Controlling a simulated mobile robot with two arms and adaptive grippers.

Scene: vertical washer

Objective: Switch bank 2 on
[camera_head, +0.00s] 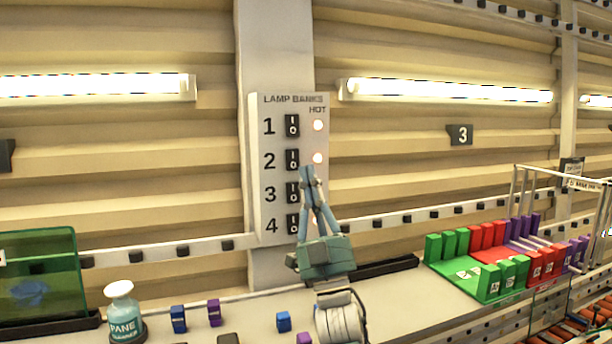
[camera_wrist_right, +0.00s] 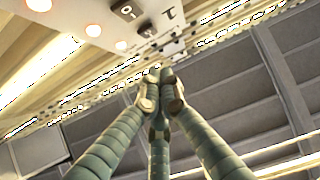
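The lamp bank panel (camera_head: 280,110) is on the wall post, with rows numbered 1 to 4, a rocker switch in each row and round lamps at right. The row 2 switch (camera_head: 292,160) is in plain view; which side is pressed is too small to tell. The row 2 lamp (camera_head: 317,158) glows pale. My right gripper (camera_head: 307,171) points up with its fingertips together, just below and right of the row 2 switch. It partly covers rows 3 and 4. In the wrist view its closed fingertips (camera_wrist_right: 159,82) hold nothing; part of the panel (camera_wrist_right: 165,38) is above them. Contact cannot be told.
A green clear box (camera_head: 42,270) stands at left. Wall lights flank the panel.

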